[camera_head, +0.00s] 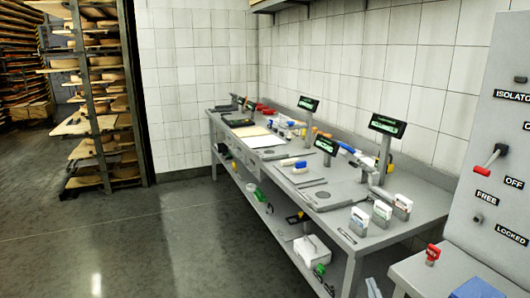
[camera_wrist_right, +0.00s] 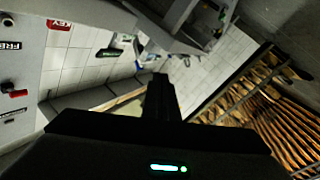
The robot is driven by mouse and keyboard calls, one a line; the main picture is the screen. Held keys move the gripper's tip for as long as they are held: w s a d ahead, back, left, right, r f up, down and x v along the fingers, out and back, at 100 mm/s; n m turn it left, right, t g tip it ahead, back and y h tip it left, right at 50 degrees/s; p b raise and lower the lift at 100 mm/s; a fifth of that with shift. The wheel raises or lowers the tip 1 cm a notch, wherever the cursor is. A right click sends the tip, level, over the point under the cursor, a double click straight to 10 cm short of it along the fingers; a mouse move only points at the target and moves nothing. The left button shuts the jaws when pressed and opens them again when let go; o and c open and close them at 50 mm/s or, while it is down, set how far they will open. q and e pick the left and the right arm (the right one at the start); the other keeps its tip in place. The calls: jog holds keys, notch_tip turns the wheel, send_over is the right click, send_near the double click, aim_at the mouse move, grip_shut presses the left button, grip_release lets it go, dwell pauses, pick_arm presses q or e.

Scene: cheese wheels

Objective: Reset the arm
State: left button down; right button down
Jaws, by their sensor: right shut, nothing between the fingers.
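My right gripper (camera_wrist_right: 160,92) shows in the right wrist view as a dark narrow pair of fingers, shut together with nothing between them. It is in open air and touches nothing that I can see. The wrist view is tilted, with the room turned on its side. I cannot make out either gripper clearly in the head view. My left gripper is not in view.
A long grey workbench (camera_head: 341,238) with scales and tools runs along the tiled wall. A grey panel (camera_head: 502,165) with a red-handled switch (camera_head: 490,158) stands at the right. Cheese racks (camera_head: 104,165) stand at the left. The floor (camera_head: 150,235) before the bench is clear.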

jog(key=s+a+f+g+y, duration=0.1)
jog(key=s+a+f+g, duration=0.35)
jog(key=s+f, duration=0.55)
jog(key=s+a+f+m+g, duration=0.1)
jog(key=s+f+g, duration=0.25)
jog(key=s, duration=0.65)
jog(key=s+a+f+m+g, duration=0.15)
jog(key=s+g, duration=0.25)
jog(key=s, duration=0.6)
jog(key=s+f+g, duration=0.3)
jog(key=s, duration=0.7)
jog(key=s+a+x, duration=0.1)
jog(key=x, duration=1)
jog(key=s+a+f+x, duration=0.1)
jog(key=s+x, duration=0.1)
jog(key=x, duration=0.8)
jog(key=s+f+t, duration=0.1)
jog(key=s+f, duration=0.2)
jog(key=f, duration=0.6)
jog(key=s+f+y, duration=0.1)
jog(key=s+f, duration=0.3)
jog(key=f, duration=0.5)
jog(key=shift+s+a+t, duration=0.15)
jog(key=shift+a+t, duration=0.2)
jog(key=shift+t, duration=0.05)
